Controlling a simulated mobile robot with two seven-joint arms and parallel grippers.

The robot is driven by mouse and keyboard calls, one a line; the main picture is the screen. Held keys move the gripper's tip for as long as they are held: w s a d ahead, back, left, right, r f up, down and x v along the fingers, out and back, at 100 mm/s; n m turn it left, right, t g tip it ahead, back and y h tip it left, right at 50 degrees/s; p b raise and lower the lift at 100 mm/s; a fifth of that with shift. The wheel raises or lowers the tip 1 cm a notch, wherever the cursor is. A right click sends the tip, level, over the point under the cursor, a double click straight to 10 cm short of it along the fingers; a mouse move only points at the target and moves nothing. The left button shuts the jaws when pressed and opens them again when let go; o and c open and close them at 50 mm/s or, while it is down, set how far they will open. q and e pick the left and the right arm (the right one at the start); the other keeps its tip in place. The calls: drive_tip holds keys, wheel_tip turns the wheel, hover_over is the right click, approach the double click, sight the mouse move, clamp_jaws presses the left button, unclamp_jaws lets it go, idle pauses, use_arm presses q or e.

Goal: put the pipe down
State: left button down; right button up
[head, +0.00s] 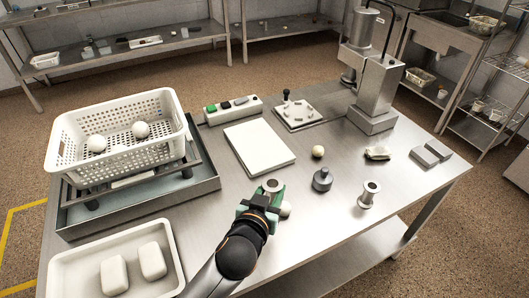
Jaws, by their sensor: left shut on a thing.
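My left gripper (266,197) reaches in from the bottom and is shut on a short grey metal pipe (273,185) with a round flanged end and a dark bore. The pipe is over the front middle of the steel table (325,225); I cannot tell whether it touches the top. The gripper hides its lower part. A similar flanged pipe (368,196) stands upright on the table to the right. My right gripper is not in view.
A white perforated basket (75,150) with two pale balls stands on a grey tray at left. A white board (258,146), dark weight (322,179), pale ball (318,151) and grey blocks (431,153) lie around. A pale round thing (286,209) sits beside the gripper.

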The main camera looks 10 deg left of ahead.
sight(234, 197)
use_arm(q)
drive_tip(key=shift+w+d+r, duration=0.2)
drive_tip(key=shift+w+d, duration=0.4)
drive_tip(key=shift+d, duration=0.2)
drive_tip(key=shift+w, duration=0.25)
drive_tip(key=w+a+f, duration=0.1)
drive_tip(key=a+f, duration=0.2)
drive_tip(key=a, duration=0.1)
drive_tip(key=w+a+f, duration=0.1)
drive_tip(key=a+f, duration=0.2)
drive_tip(key=a, duration=0.1)
drive_tip(key=w+a+f, duration=0.2)
drive_tip(key=a+f, duration=0.1)
drive_tip(key=a, duration=0.1)
drive_tip(key=shift+a+f, duration=0.15)
drive_tip(key=shift+a, duration=0.1)
drive_tip(key=shift+a+f+b, duration=0.2)
drive_tip(key=shift+f+b, duration=0.25)
drive_tip(key=shift+f, duration=1.3)
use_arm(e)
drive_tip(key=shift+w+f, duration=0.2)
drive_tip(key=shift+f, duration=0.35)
